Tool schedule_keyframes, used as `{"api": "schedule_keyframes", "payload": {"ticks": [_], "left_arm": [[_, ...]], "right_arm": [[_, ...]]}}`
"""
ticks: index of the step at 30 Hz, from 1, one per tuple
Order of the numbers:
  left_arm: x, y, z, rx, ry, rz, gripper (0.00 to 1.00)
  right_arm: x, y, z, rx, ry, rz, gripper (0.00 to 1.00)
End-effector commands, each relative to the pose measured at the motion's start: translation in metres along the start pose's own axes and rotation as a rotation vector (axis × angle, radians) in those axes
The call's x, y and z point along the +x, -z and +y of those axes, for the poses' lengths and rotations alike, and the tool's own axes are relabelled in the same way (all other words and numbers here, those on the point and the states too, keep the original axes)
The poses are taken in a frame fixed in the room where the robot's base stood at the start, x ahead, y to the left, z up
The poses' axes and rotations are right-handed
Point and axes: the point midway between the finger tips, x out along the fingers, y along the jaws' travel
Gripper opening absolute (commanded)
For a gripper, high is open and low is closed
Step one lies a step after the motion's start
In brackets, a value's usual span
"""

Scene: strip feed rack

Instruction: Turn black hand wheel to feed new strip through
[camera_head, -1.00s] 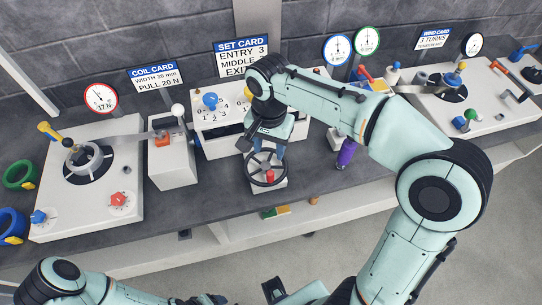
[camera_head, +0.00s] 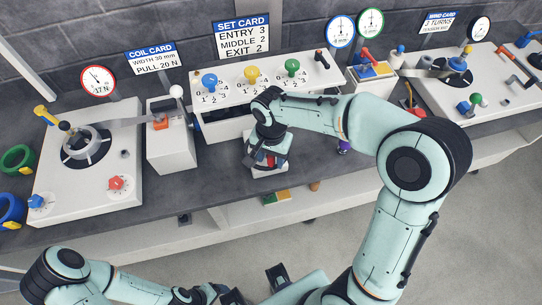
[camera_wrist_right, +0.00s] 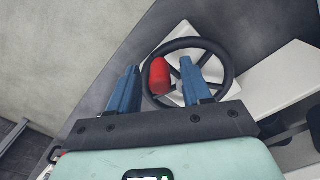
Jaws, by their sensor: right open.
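The black hand wheel (camera_wrist_right: 231,68) shows in the right wrist view, with a red handle (camera_wrist_right: 160,76) on its rim. In the head view the wheel sits in front of the white roller unit (camera_head: 222,120), mostly hidden by my right gripper (camera_head: 266,158). In the wrist view the right gripper (camera_wrist_right: 158,82) is open. Its two blue fingers stand apart over the wheel, with the red handle in the gap between them. I cannot tell whether they touch it. My left arm shows at the bottom left of the head view; its gripper is not clearly visible.
Blue (camera_head: 209,81), yellow (camera_head: 251,74) and green (camera_head: 291,67) knobs top the roller unit behind my arm. A coil stand (camera_head: 120,148) is at the left, with the white strip guide block (camera_head: 172,150) beside it. A winding stand (camera_head: 490,98) is at the right.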

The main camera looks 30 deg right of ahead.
Motion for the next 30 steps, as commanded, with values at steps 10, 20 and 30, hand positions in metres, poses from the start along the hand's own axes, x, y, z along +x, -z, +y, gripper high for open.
{"api": "schedule_keyframes", "payload": {"ticks": [10, 20, 30], "left_arm": [[-0.0001, 0.0001, 0.0001, 0.000, 0.000, 0.000, 0.74], [-0.0002, 0.0002, 0.0001, 0.000, 0.000, 0.000, 0.74], [-0.0019, 0.0005, 0.0008, 0.000, 0.000, 0.001, 0.74]], "right_arm": [[0.0008, 0.0001, 0.0001, 0.000, 0.000, 0.000, 0.20], [0.0006, 0.0005, 0.0006, -0.012, 0.000, 0.000, 0.00], [0.0004, 0.0062, 0.0073, -0.168, 0.000, 0.000, 0.00]]}}
